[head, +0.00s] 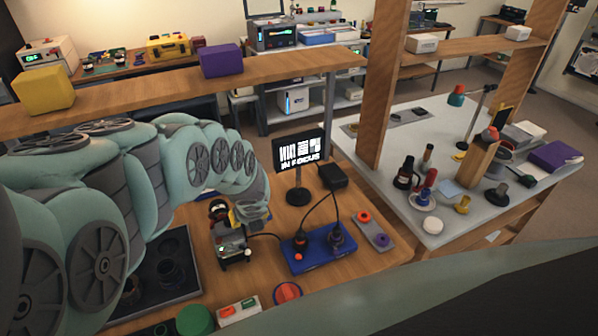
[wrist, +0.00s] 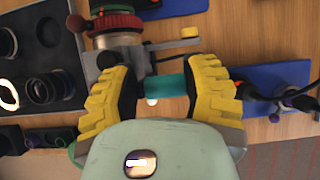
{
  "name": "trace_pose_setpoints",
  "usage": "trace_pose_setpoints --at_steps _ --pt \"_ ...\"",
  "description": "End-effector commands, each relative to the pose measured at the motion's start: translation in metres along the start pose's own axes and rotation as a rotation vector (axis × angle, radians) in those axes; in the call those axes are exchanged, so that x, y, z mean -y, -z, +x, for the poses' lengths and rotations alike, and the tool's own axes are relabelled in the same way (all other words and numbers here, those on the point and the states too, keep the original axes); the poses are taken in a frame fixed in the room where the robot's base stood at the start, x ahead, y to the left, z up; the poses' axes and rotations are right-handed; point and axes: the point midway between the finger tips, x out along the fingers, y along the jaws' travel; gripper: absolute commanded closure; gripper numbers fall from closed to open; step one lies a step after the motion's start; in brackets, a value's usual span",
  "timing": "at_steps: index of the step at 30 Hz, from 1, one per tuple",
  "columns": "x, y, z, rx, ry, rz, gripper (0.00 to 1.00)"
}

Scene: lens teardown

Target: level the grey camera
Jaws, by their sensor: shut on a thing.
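The grey camera (head: 233,246) stands on the wooden bench, just below my gripper (head: 247,214). In the wrist view the camera (wrist: 122,40) is at the top left, with a dark red ring and a grey arm ending in a pale yellow knob (wrist: 190,32). My gripper (wrist: 162,86) has yellow ribbed fingers, shut on a teal bar (wrist: 165,84) that spans between them. The left finger partly hides the camera's lower part, so how the bar joins it cannot be told. A monitor (head: 302,149) behind the camera reads "IN FOCUS".
A blue board (head: 320,252) with dark knobs and cables lies right of the camera. A grey plate with orange and purple rings (head: 373,229) lies farther right. A dark tray with lens rings (wrist: 58,100) is at the left. A green round piece (head: 195,320) is in front.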

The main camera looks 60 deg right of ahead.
Motion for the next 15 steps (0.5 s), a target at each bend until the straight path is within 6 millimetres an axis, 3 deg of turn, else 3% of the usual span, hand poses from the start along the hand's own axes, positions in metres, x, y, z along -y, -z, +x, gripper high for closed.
trace_pose_setpoints --at_steps 1,14,15 --pt "0.0069 -0.0014 -0.0003 0.004 0.019 0.004 0.95" --pt "0.0066 -0.0028 -0.0003 0.006 0.019 0.003 0.95" --pt "0.0067 -0.0028 -0.0003 0.006 0.019 0.003 0.45"
